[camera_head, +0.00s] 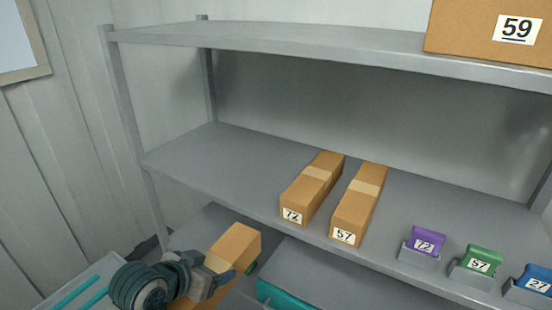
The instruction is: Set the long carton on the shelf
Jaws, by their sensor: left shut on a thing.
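My left gripper (222,280) is shut on a long brown carton (236,245) at the lower left, below and in front of the middle shelf board. The carton is tilted in the picture, and my gripper hides part of it. No label shows on it. The grey shelf (215,155) has two long cartons standing side by side on its middle board: one labelled 72 (312,185) and one labelled 57 (360,203). My right gripper is not in view.
On the front edge of the board are holders with a purple 72 tag (427,240), a green 57 tag (483,258) and a blue 27 tag (535,280). A large box labelled 59 (480,35) stands on the top board. The board left of carton 72 is clear.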

